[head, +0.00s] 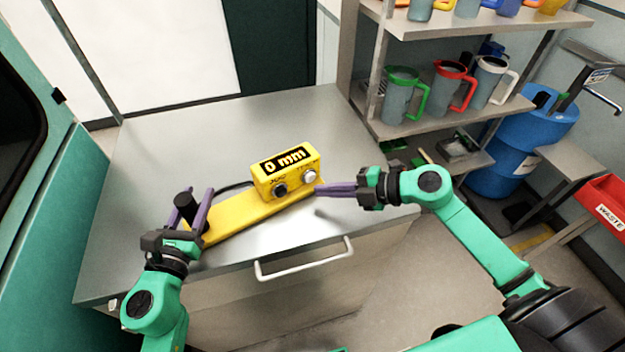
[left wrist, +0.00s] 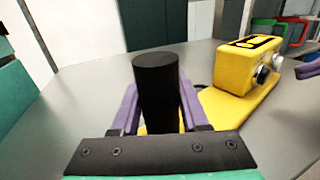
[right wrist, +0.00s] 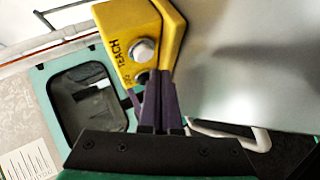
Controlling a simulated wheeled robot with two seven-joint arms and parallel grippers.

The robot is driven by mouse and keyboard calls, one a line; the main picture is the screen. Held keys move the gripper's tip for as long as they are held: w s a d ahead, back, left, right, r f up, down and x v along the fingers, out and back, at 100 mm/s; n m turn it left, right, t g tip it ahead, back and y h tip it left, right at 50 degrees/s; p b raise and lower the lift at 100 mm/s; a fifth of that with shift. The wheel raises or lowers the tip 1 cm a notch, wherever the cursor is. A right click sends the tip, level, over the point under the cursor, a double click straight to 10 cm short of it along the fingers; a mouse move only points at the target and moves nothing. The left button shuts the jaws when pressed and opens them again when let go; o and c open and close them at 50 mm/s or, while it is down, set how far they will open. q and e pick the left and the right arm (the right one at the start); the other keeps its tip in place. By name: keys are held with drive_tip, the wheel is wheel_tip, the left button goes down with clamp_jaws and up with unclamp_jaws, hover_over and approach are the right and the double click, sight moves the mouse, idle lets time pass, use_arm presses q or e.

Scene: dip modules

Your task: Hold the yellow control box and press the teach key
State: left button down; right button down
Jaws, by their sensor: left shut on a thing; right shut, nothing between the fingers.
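The yellow control box (head: 286,172) stands on a yellow base plate (head: 245,215) on the grey table, with "0 mm" on its top display. The silver teach key (head: 309,176) is on its front face at the right, and a dark knob (head: 280,189) sits left of it. In the right wrist view the key (right wrist: 143,50) is marked "TEACH". My left gripper (head: 193,208) is shut on a black upright post (left wrist: 157,92) at the plate's left end. My right gripper (head: 322,190) is shut and empty, its fingertips close to the box's front right; I cannot tell whether they touch.
The grey table (head: 200,140) is clear behind the box. A drawer handle (head: 305,262) sticks out in front. A shelf (head: 445,120) with several jugs stands at the right, with a blue barrel (head: 520,150) and a red waste bin (head: 605,205) beyond.

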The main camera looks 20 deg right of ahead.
drive_tip(key=shift+s, duration=0.15)
drive_tip(key=shift+s+d, duration=0.25)
drive_tip(key=shift+s, duration=0.55)
drive_tip(key=shift+s+d, duration=0.2)
drive_tip(key=shift+s, duration=0.55)
drive_tip(key=shift+s+d, duration=0.25)
drive_tip(key=shift+s, duration=0.55)
use_arm(q)
drive_tip(key=shift+c, duration=1.7)
unclamp_jaws()
drive_tip(key=shift+s, duration=0.1)
use_arm(e)
drive_tip(key=shift+f, duration=0.1)
